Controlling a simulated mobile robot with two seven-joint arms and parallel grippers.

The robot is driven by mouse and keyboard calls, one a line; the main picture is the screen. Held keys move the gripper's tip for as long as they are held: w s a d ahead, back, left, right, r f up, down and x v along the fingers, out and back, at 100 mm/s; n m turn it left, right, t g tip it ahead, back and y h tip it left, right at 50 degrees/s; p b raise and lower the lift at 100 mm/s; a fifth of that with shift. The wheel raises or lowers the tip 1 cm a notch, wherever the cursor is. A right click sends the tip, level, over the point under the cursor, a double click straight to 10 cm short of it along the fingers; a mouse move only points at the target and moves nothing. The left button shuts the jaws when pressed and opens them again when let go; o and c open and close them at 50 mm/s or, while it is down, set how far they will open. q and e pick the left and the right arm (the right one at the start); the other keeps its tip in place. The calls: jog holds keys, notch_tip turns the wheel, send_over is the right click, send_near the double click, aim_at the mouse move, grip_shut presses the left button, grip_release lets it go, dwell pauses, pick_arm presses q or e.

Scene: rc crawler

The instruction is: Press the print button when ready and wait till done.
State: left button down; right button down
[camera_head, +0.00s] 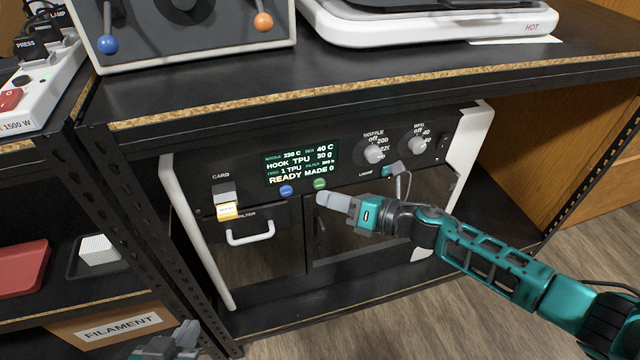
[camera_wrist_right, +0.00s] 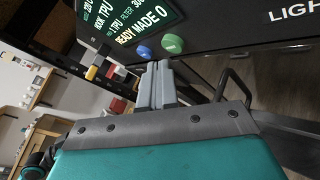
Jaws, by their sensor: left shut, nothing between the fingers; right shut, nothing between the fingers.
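The printer (camera_head: 240,170) stands on the lower shelf of the rack. Its screen (camera_head: 300,163) reads "HOOK TPU", "READY" and "MADE 0". Below the screen sit a blue button (camera_head: 286,190) and a green button (camera_head: 320,184); their labels are too small to read. My right gripper (camera_head: 322,199) is shut and empty, its tips just below the green button. In the right wrist view the shut fingers (camera_wrist_right: 158,66) point toward the blue button (camera_wrist_right: 144,53) and the green button (camera_wrist_right: 172,43). My left gripper (camera_head: 188,335) is shut and low at the bottom edge, away from the printer.
A yellow-and-white card (camera_head: 228,210) sits in the card slot. A drawer handle (camera_head: 250,234) is below it. Two knobs (camera_head: 374,154) are on the right of the panel. The shelf edge (camera_head: 330,90) overhangs the printer. A filament box (camera_head: 115,328) is at lower left.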

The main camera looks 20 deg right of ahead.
jog(key=shift+w, duration=0.1)
jog(key=shift+w, duration=0.3)
jog(key=shift+w+b, duration=0.4)
dwell(0.6)
dwell(0.4)
jog(key=shift+s+p, duration=0.3)
jog(key=shift+s, duration=0.5)
jog(key=s+p, duration=0.1)
jog(key=s, duration=0.4)
jog(key=shift+d, duration=0.1)
